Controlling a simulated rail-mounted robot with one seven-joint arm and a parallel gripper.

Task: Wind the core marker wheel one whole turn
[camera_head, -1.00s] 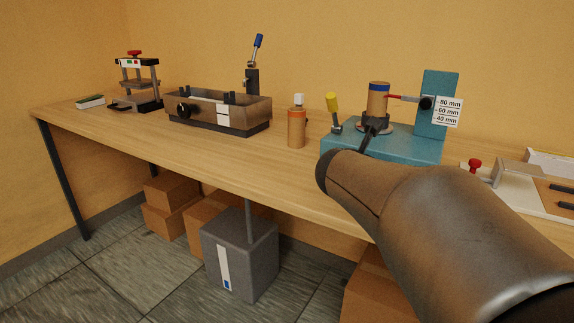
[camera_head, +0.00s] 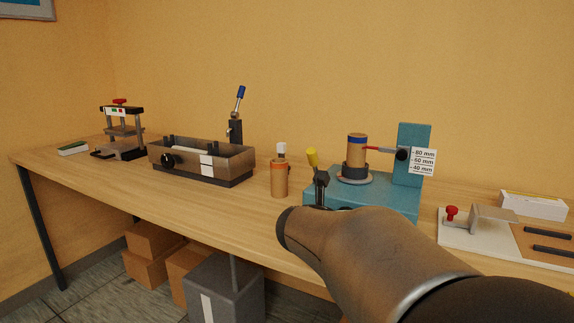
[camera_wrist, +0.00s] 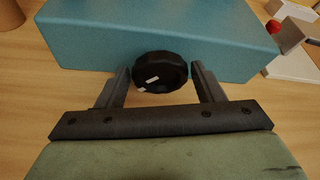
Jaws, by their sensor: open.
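The core marker is a teal base with an upright post (camera_head: 412,150). My gripper (camera_wrist: 161,68) is open, with one finger on each side of the wheel. I cannot tell whether the fingers touch it. In the head view my arm hides the wheel.
A white board with a red knob (camera_head: 452,213) lies right. The table's front left is clear.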

